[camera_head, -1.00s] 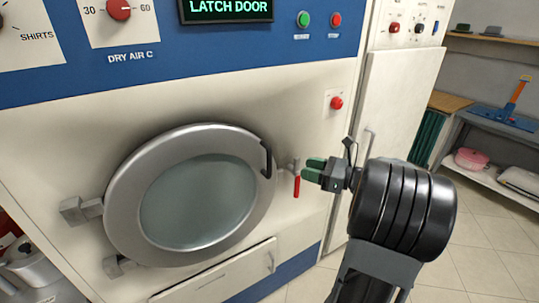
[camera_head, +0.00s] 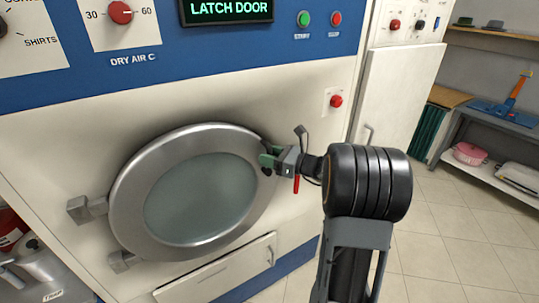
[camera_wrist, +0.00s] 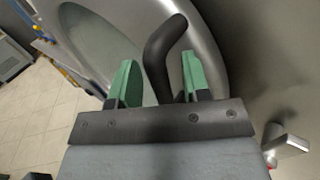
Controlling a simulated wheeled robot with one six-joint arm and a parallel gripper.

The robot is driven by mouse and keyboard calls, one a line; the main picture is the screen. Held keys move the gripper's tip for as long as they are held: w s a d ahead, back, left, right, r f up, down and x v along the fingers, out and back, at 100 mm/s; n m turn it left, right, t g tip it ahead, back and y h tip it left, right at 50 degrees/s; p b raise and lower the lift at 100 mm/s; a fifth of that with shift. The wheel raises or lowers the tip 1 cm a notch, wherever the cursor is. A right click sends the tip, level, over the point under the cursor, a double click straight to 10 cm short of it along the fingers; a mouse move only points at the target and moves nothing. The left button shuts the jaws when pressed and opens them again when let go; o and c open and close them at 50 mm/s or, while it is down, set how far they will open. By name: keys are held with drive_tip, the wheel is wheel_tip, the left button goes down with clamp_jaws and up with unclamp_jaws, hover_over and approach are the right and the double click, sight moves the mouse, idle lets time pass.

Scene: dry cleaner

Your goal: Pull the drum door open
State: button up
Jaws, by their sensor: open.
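The round drum door (camera_head: 128,205) has a silver ring and a glass window, with hinges on its left side. It appears closed or nearly closed against the machine front. Its dark curved handle (camera_wrist: 160,52) stands between my two green fingertips in the wrist view. My gripper (camera_head: 268,163) is at the door's right edge, and its fingers are open around the handle; the wrist view also shows it (camera_wrist: 157,80). In the head view my gripper mostly hides the handle. A red-handled latch (camera_head: 296,184) hangs just right of the door, partly behind my gripper; its metal part shows in the wrist view.
A display (camera_head: 228,10) reads "LATCH DOOR". A red button (camera_head: 336,101) sits above right of the door. A lower panel (camera_head: 220,275) is below it. Tiled floor is open there.

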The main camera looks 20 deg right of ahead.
drive_tip(key=shift+c, duration=0.4)
clamp_jaws()
